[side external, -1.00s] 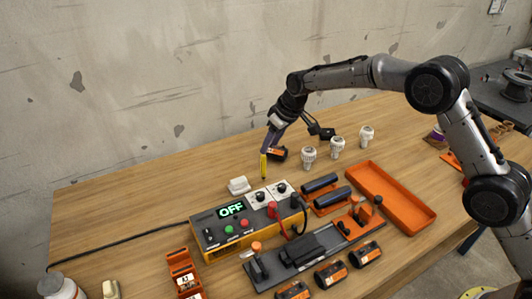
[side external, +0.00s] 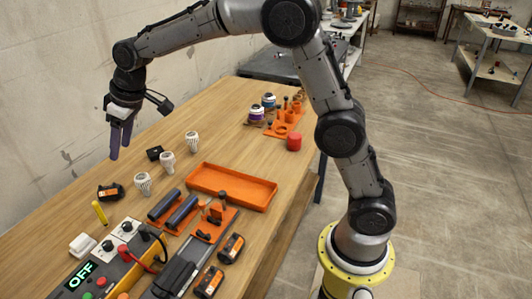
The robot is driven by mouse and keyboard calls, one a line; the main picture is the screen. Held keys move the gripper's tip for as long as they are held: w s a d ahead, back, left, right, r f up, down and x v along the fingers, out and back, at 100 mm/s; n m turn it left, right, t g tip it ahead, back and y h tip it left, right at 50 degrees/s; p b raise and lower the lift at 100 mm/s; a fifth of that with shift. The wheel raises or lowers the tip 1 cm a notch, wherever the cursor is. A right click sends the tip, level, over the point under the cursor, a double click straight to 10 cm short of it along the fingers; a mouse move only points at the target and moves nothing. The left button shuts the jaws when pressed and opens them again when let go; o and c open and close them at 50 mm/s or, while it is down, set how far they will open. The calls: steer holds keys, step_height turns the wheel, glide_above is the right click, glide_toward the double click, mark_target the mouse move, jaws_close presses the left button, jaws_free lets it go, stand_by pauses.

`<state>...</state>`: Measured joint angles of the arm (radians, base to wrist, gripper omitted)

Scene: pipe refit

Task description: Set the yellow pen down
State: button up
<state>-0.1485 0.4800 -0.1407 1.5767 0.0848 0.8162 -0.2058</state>
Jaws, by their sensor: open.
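The yellow pen (side external: 99,213) is on the wooden table, behind the control box that reads OFF and near a white block. I cannot tell whether it stands or lies. My gripper (side external: 119,145) is open, with its fingers pointing down. It is raised near the wall, above and apart from the pen. Nothing shows between its fingers, though they overlap from this angle.
The control box (side external: 101,270), white block (side external: 83,245) and an orange-black block (side external: 110,192) surround the pen. Several white bulbs (side external: 168,162) stand to the right. An orange tray (side external: 232,187) lies beyond dark cylinders (side external: 183,211). Bare table (side external: 60,217) shows left of the pen.

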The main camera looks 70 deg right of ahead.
steer(key=s+d+r+m+h, duration=0.1)
steer(key=s+d+r, duration=0.25)
steer(key=s, duration=1.05)
steer(key=s+d+r+m, duration=0.2)
steer(key=s+d+r, duration=0.15)
steer(key=s, duration=0.95)
steer(key=s+d+f+t, duration=0.1)
steer(key=s+f, duration=0.4)
steer(key=s, duration=0.5)
steer(key=shift+s+d+f+m, duration=0.2)
steer(key=shift+d+m, duration=0.1)
steer(key=shift+d, duration=0.4)
